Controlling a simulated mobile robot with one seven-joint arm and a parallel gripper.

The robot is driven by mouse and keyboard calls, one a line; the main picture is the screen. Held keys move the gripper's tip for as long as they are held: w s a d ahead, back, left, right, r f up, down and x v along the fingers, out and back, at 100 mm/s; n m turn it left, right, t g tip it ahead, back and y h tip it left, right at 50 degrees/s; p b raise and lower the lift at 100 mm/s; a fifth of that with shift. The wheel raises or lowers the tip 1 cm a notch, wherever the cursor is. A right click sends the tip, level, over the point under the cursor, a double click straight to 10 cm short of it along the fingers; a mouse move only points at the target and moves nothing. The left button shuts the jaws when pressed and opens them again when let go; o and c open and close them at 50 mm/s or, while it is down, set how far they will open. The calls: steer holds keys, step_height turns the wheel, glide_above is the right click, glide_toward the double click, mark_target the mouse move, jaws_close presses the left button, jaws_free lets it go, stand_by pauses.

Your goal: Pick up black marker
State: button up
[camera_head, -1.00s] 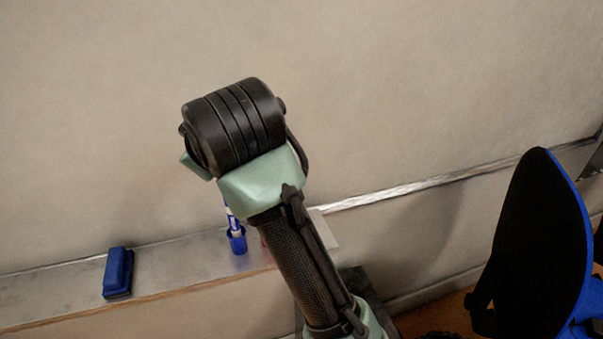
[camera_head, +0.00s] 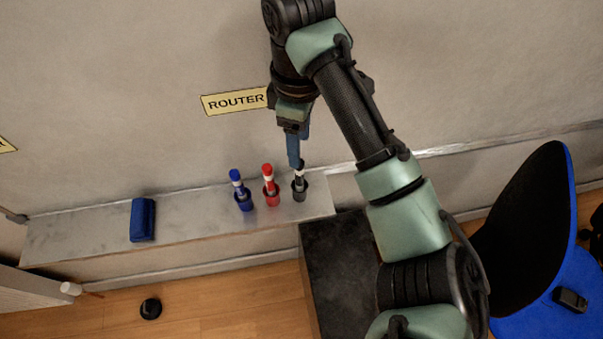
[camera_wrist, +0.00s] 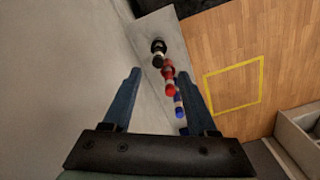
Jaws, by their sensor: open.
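The black marker (camera_head: 299,177) stands upright in a small dark holder near the right end of the wall shelf in the head view. It also shows beyond my fingertips in the wrist view (camera_wrist: 158,56). My gripper (camera_head: 295,150) points down just above the black marker in the head view, its blue fingers close to the cap. In the wrist view my gripper (camera_wrist: 160,82) is open with two blue fingers apart and nothing held. I cannot tell from these views whether a finger touches the marker.
A red marker (camera_head: 268,180) and a blue marker (camera_head: 238,184) stand in holders left of the black one. A blue eraser (camera_head: 143,220) lies farther left on the grey shelf (camera_head: 185,213). A ROUTER label (camera_head: 235,102) is on the wall. A blue chair (camera_head: 533,240) stands right.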

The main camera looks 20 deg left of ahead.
mark_target(300, 170)
steer(key=f, duration=0.3)
steer(key=f+b, duration=0.1)
steer(key=shift+w+f, duration=0.25)
steer(key=shift+s+f, duration=0.2)
steer(key=shift+f, duration=0.25)
step_height(300, 170, down, 3)
steer(key=shift+a+r+b, duration=0.1)
steer(key=shift+b, duration=0.55)
steer(key=shift+f+p, duration=0.35)
steer(key=shift+f, duration=0.4)
steer(key=shift+w, duration=0.1)
jaws_close()
